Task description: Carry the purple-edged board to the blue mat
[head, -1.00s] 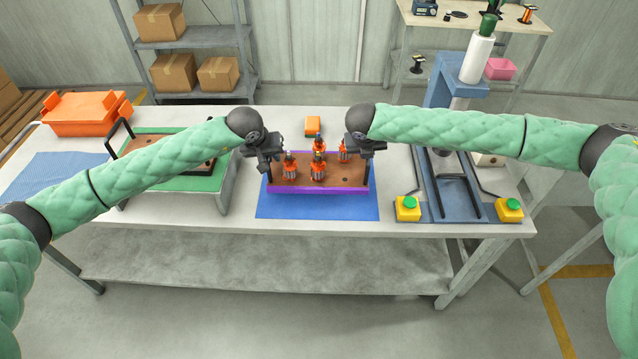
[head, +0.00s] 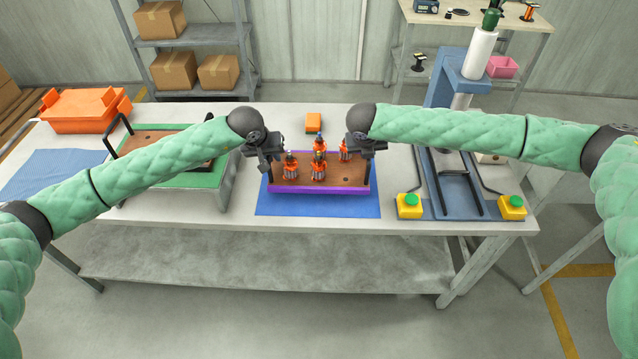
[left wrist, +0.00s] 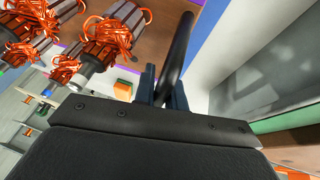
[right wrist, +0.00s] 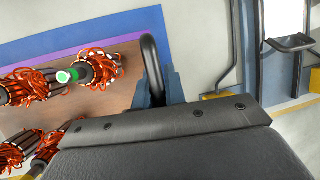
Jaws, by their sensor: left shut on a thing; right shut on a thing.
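The purple-edged board (head: 345,181) is brown, carries several copper-wound armatures (head: 318,168), and looks level over the blue mat (head: 318,207). I cannot tell whether it touches the mat. My left gripper (head: 268,164) is shut on the board's black left handle (left wrist: 177,55). My right gripper (head: 367,156) is shut on the right handle (right wrist: 152,62). The mat shows in front of the board and, in the right wrist view, beyond its purple edge (right wrist: 62,56). The rear of the mat is hidden.
A green-topped stand (head: 213,175) with another board is left of the mat. A blue press (head: 465,85) with yellow button boxes (head: 409,207) is to the right. An orange block (head: 313,122) lies behind the board. An orange bin (head: 82,110) is at the far left.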

